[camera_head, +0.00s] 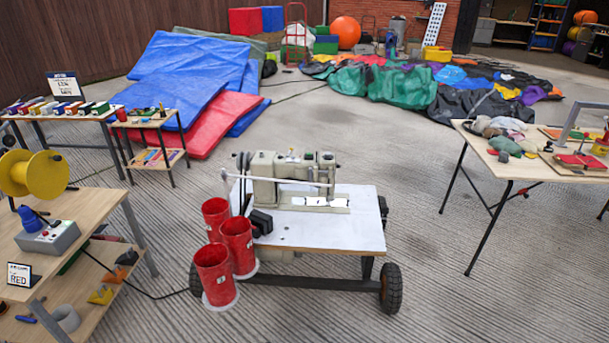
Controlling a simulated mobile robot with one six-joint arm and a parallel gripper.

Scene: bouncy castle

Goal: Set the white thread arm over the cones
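A beige sewing machine (292,180) stands on a white-topped cart (320,232) in the middle of the view. A thin white thread arm (280,181) runs nearly level across the front of the machine. Its left end reaches out past the machine, above and just behind the rear red cone. Three red cones (237,243) with pale bases stand clustered at the cart's left side. The nearest red cone (215,272) and the rear red cone (215,212) flank the middle one. Most of the thread arm lies to the right of the cones. My gripper is not in view.
The cart has black wheels (391,288). A left bench (125,215) holds a yellow spool (40,173) and a grey control box (48,237); a black cable runs along the floor towards the cart. A right table (480,150) holds cloth scraps. Concrete between them is clear.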

